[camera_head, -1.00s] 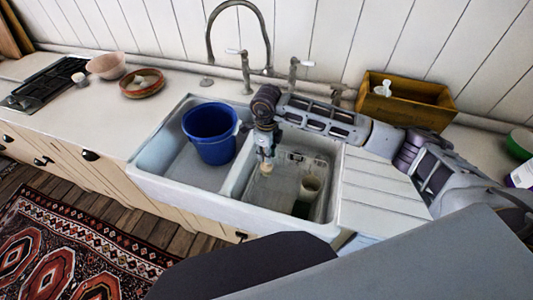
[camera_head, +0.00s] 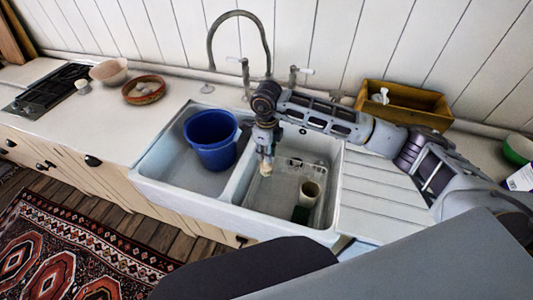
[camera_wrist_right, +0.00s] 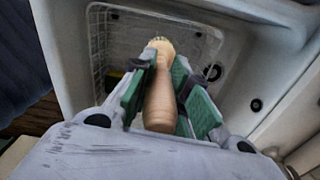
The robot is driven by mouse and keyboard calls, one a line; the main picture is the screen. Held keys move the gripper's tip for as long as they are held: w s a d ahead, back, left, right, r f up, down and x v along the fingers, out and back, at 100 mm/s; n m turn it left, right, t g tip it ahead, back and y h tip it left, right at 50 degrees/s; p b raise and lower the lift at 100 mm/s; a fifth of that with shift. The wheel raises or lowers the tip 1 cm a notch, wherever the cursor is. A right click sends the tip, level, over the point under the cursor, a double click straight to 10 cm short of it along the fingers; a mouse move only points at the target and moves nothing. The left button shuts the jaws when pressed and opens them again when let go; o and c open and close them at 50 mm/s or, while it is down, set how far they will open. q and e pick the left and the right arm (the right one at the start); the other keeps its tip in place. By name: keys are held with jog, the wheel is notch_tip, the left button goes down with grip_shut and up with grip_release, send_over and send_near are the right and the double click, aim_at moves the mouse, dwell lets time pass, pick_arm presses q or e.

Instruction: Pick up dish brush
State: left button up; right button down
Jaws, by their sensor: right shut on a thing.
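The dish brush (camera_wrist_right: 161,100) is a pale wooden piece between the green pads of my right gripper (camera_wrist_right: 158,92) in the right wrist view. In the head view, the right gripper (camera_head: 266,150) is above the right basin of the double sink, near the divider. The brush's light tip (camera_head: 266,169) shows just below it. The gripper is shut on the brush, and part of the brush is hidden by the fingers. My left gripper does not show in either view.
A blue bucket (camera_head: 211,139) stands in the left basin. A curved tap (camera_head: 241,14) rises behind. A wooden box (camera_head: 405,103) and grooved drainboard (camera_head: 375,185) lie to the right.

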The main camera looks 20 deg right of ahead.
jog(key=shift+r+p, duration=1.65)
jog(key=shift+r, duration=2.6)
